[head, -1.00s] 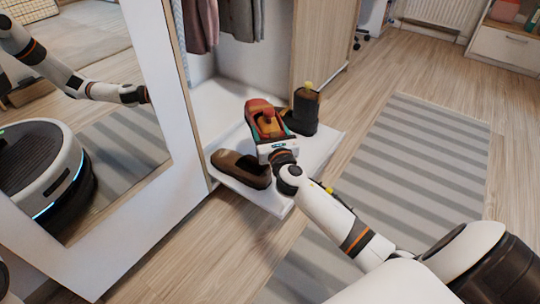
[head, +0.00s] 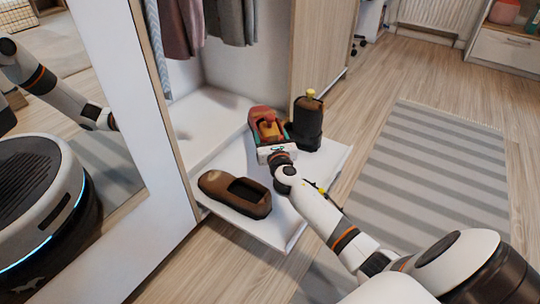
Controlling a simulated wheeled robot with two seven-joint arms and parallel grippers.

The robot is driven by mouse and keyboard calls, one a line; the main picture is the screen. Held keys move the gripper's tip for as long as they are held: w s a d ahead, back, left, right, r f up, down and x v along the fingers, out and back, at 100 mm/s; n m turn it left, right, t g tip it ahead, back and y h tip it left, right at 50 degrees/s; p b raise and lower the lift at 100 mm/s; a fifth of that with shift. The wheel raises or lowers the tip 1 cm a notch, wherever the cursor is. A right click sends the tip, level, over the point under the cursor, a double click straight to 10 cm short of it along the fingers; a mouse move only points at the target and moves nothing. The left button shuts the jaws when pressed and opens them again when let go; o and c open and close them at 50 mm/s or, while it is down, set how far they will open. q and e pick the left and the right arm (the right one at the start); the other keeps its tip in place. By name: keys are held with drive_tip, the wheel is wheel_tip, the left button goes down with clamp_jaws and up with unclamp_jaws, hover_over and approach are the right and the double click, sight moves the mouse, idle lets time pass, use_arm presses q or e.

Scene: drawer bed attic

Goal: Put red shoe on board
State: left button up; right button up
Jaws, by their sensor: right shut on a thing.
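The red shoe (head: 259,114) is over the white pull-out board (head: 220,217), between a brown shoe and a dark boot. My right gripper (head: 269,137) is at the shoe's near end and shut on it. The gripper hides part of the shoe, and I cannot tell whether its sole touches the board. The brown shoe (head: 222,186) lies on the board at the front left. The dark boot (head: 308,120) stands upright at the right, close beside the red shoe. My left gripper does not show directly.
A mirror door (head: 85,110) at the left reflects my base and an arm. Clothes (head: 230,18) hang in the wardrobe above the board. A wooden side panel (head: 322,45) rises behind the boot. A striped rug (head: 430,165) lies on the floor at the right.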

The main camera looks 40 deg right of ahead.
drive_tip(key=shift+f+b, duration=2.05)
drive_tip(key=shift+f, duration=0.4)
drive_tip(key=shift+f, duration=0.1)
drive_tip(key=o, duration=1.1)
drive_tip(key=shift+f, duration=0.1)
drive_tip(key=shift+o, duration=0.2)
